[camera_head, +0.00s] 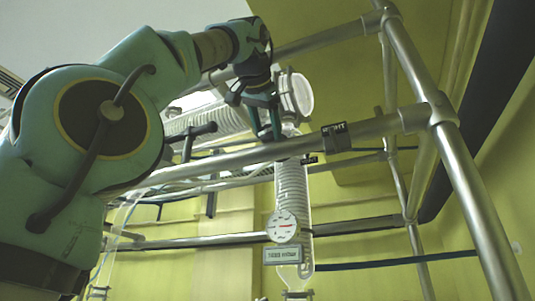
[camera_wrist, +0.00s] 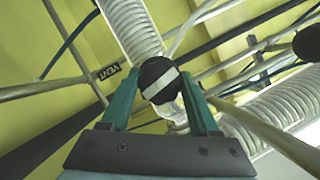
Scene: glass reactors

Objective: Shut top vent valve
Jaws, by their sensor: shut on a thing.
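The vent valve shows in the wrist view as a round black knob (camera_wrist: 153,71) with a pale stripe across its face. The stripe slants from lower left to upper right. In the head view my gripper (camera_head: 268,134) points down at the upper rail, beside the glass column top.
A coiled glass condenser (camera_head: 292,190) hangs below the rail, with a round gauge (camera_head: 283,226) and a sign (camera_head: 283,254) on it. Another coiled tube (camera_wrist: 285,105) lies at right in the wrist view. Metal frame posts (camera_head: 462,180) stand at right.

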